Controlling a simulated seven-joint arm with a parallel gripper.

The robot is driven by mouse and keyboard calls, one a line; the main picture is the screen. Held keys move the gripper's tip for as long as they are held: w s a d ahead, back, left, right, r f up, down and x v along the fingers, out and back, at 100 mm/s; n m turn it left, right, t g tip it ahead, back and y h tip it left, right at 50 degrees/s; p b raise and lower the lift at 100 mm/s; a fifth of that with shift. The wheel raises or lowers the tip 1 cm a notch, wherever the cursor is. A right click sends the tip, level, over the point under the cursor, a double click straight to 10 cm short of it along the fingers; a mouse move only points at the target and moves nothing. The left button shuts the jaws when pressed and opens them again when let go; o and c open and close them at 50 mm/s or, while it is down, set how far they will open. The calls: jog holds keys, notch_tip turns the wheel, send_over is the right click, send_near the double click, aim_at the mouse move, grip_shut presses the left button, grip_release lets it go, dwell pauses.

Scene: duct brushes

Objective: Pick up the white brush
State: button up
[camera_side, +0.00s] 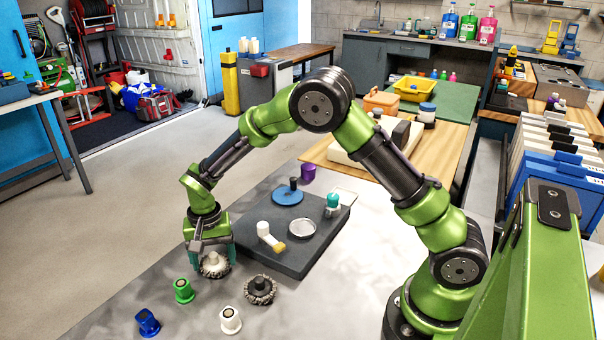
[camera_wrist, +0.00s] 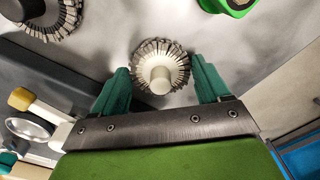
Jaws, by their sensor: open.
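The white brush (camera_wrist: 160,70) is round, with a pale hub and a ring of pale bristles. It stands on the grey table, and in the side view (camera_side: 214,265) it is at the left, directly under my gripper (camera_side: 210,255). In the wrist view my gripper (camera_wrist: 162,88) is open, with one green finger on each side of the brush. Small gaps show between the bristles and the fingers, and the hub is not clasped. A second brush, dark (camera_side: 260,289), stands to the right of the white one; it also shows in the wrist view (camera_wrist: 45,15).
A green capped piece (camera_side: 184,291), a blue one (camera_side: 148,323) and a white one (camera_side: 230,320) stand nearby at the front. A dark slab (camera_side: 305,255) holding several small parts lies behind and to the right of the gripper.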

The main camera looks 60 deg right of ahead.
jog(key=c, duration=1.2)
jog(key=shift+o, duration=0.2)
jog(key=shift+r, duration=0.2)
